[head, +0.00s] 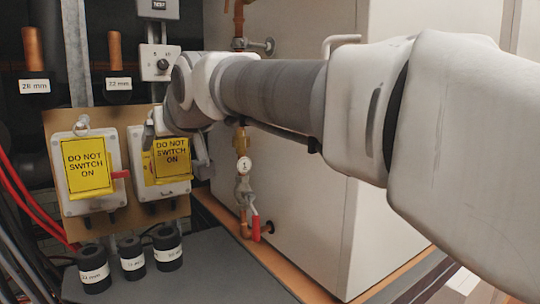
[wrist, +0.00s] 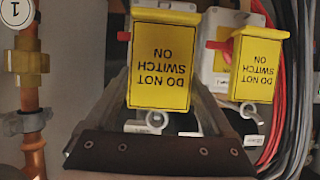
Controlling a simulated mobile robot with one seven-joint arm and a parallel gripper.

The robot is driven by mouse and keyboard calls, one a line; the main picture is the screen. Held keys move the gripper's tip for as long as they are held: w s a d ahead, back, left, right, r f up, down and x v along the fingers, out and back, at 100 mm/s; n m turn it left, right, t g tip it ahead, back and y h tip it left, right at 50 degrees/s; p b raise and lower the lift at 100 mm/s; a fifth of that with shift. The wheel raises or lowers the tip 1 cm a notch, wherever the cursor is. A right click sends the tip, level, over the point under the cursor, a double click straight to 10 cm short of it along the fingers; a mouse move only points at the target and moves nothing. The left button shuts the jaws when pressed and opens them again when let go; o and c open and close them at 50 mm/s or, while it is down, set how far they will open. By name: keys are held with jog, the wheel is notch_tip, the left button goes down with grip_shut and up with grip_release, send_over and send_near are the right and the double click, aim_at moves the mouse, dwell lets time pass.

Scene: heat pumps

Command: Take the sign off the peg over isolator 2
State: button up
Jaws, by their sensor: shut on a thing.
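The right-hand isolator (head: 134,145) is a pale box on a tan board, partly hidden by my arm. A yellow "DO NOT SWITCH ON" sign (head: 172,162) is in front of it. In the wrist view the same sign (wrist: 160,65) appears upside down, large and close. My gripper (wrist: 163,100) is shut on this sign, one finger to each side of it; the head view shows my gripper (head: 175,142) partly hidden by my wrist. The peg over this isolator is hidden, so I cannot tell whether the sign still touches it. I see no isolator number.
The left isolator (head: 65,205) bears a similar yellow sign (head: 87,167); it shows in the wrist view (wrist: 258,68). Black labelled cylinders (head: 132,259) stand below. A pipe with a red-handled valve (head: 255,227) and a large pale cabinet (head: 300,205) are right.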

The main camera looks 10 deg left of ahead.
aim_at(172, 153)
jog(key=shift+s+d+b, duration=1.15)
jog(key=shift+s+d, duration=0.4)
jog(key=shift+s, duration=0.3)
